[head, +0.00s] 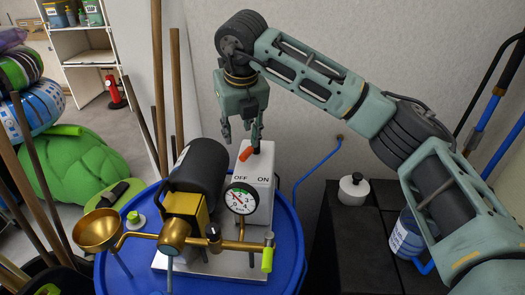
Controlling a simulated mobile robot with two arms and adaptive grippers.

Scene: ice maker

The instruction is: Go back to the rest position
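My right gripper (241,132) hangs from the arm that comes in from the right, pointing down above the ice maker. Its two fingers are apart with nothing between them. The ice maker (210,266) stands on a round blue table (288,275). It has a white box (262,172) marked OFF and ON, with an orange-red lever (246,153) on top, tilted to the left. The lever is just below the fingertips; I cannot tell whether they touch it. My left gripper is not in view.
A brass funnel (97,231), a black cylinder (199,170) and a gauge (241,198) are on the machine. A black cabinet (350,250) at right bears a white pot (353,188) and a water jug (407,236). Wooden poles (158,90) stand behind left.

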